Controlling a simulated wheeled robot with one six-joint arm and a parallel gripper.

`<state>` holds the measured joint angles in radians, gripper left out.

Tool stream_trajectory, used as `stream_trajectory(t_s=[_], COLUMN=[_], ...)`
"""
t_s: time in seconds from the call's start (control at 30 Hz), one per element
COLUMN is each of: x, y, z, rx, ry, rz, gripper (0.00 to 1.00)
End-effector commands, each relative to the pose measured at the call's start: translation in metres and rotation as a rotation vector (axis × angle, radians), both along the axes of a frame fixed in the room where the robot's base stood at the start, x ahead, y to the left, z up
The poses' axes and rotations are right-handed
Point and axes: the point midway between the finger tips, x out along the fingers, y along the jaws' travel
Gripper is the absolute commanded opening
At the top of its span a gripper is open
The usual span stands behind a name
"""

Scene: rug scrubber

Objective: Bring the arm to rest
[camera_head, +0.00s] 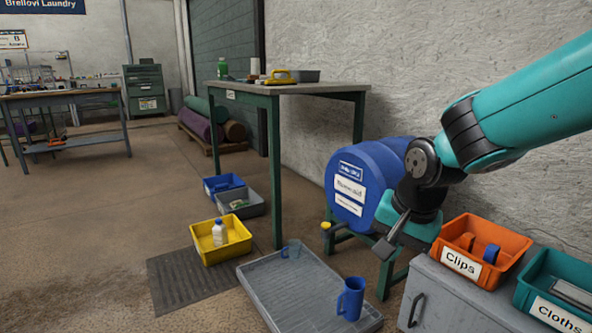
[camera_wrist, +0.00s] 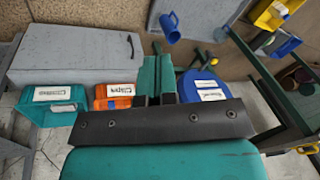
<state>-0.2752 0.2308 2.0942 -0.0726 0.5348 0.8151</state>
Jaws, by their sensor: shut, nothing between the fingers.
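My teal arm reaches in from the right in the head view, and my gripper (camera_head: 385,248) points down and left in front of a blue drum (camera_head: 363,180). In the wrist view my gripper (camera_wrist: 157,72) shows its two fingers side by side, shut and empty. The drum (camera_wrist: 203,88) also shows there, just right of the fingers. I cannot tell the exact gap between gripper and drum. The orange Clips bin (camera_head: 482,252) is right of the gripper in the head view, apart from it.
A teal Cloths bin (camera_head: 550,290) stands beside the Clips bin on a grey cabinet (camera_head: 455,300). A grey tray (camera_head: 290,282) with a blue jug (camera_head: 350,298) lies on the floor. A yellow bin (camera_head: 212,250) and a tall table (camera_head: 300,89) stand left. Open floor lies farther left.

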Motion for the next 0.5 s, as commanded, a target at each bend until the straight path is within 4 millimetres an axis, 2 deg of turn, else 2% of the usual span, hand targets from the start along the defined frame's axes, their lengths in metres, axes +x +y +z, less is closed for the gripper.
stream_trajectory(t_s=[0.03, 0.2, 0.4, 0.47, 0.5], x=[-0.032, -0.121, -0.205, -0.228, -0.229], y=[0.003, 0.012, 0.016, 0.016, 0.017], z=[0.023, 0.054, 0.072, 0.076, 0.089], rx=[0.006, 0.026, 0.055, 0.063, 0.065], ry=[0.003, 0.002, -0.037, -0.055, -0.056], rz=[0.146, 0.586, 0.992, 1.107, 1.124], gripper=[0.0, 0.0, 0.0, 0.0, 0.0])
